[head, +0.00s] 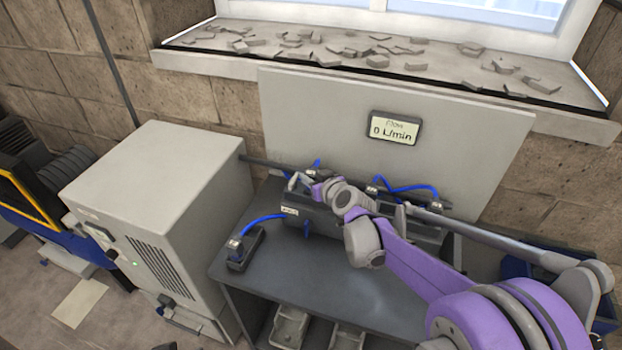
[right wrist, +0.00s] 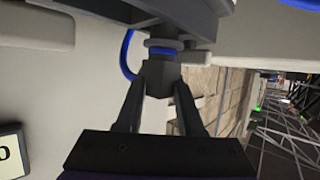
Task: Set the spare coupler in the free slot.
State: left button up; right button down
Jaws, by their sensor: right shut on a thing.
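My right arm reaches in from the right in the head view, with its gripper (head: 298,181) over the dark manifold (head: 321,225) on the bench. In the right wrist view the fingers (right wrist: 160,75) are shut on a grey coupler (right wrist: 163,46) with a blue ring. The coupler's far end meets the edge of a dark body; I cannot tell if it is seated. Another coupler (head: 236,243) stands in a small dark block at the bench's left, with a blue hose. More couplers (head: 372,190) with blue hoses stand behind the manifold. The free slot cannot be made out. My left gripper is not in view.
A flow display (head: 394,128) reading 0 L/min hangs on the grey back panel (head: 300,110). A grey cabinet (head: 150,200) stands left of the bench (head: 330,290). The bench front is clear. Grey trays (head: 289,328) sit below, and a blue bin (head: 515,268) stands at right.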

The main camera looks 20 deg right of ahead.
jog(key=shift+f, duration=0.3)
jog(key=shift+f, duration=0.1)
jog(key=shift+f, duration=0.15)
jog(key=c, duration=0.8)
grip_release()
